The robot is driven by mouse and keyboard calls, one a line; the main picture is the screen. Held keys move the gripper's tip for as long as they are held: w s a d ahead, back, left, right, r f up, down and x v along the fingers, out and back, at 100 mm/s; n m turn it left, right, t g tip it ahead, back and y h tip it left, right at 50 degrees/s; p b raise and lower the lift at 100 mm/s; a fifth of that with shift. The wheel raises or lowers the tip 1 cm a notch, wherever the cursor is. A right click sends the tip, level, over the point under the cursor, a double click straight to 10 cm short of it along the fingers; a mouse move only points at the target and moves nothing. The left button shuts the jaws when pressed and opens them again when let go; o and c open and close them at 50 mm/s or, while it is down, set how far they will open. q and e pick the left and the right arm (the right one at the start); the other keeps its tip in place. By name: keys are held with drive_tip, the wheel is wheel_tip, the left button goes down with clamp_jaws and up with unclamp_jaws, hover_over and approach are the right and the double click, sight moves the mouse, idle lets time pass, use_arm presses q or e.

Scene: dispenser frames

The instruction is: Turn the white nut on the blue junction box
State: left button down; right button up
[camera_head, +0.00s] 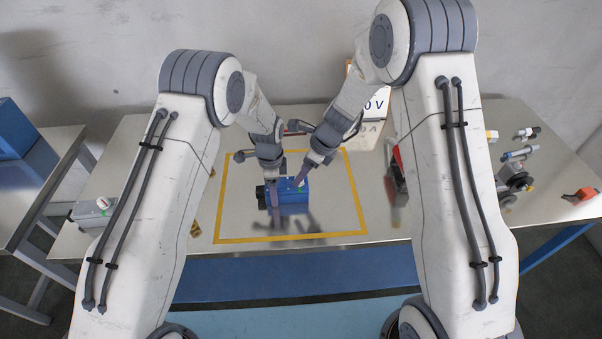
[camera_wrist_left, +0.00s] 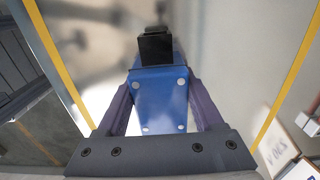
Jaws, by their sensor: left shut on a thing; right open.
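The blue junction box (camera_head: 291,198) sits inside the yellow-taped area on the steel table, with a black fitting (camera_head: 260,196) on its left side. My left gripper (camera_head: 273,194) comes down over it from above. In the left wrist view its two purple fingers (camera_wrist_left: 165,108) are shut on the sides of the blue box (camera_wrist_left: 160,101), and the black fitting (camera_wrist_left: 155,47) sticks out at the far end. My right gripper (camera_head: 299,183) is open, with its fingers just above or beside the box's right part; I cannot tell whether they touch. I cannot make out the white nut.
A white sign (camera_head: 373,104) stands behind. A red-and-grey item (camera_head: 397,171) is right of the tape. Dark fittings (camera_head: 515,180) and an orange part (camera_head: 580,195) lie far right. A grey box (camera_head: 92,209) is far left.

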drive_tip(key=shift+w+a+f, duration=0.1)
drive_tip(key=shift+a+f, duration=0.1)
drive_tip(key=shift+f, duration=0.45)
clamp_jaws()
drive_tip(key=shift+n, duration=0.3)
drive_tip(key=n+g, duration=0.1)
drive_tip(key=n, duration=0.2)
drive_tip(key=shift+w, duration=0.15)
drive_tip(key=shift+w+n+g, duration=0.1)
drive_tip(key=shift+n+g, duration=0.9)
drive_tip(key=shift+n, duration=1.1)
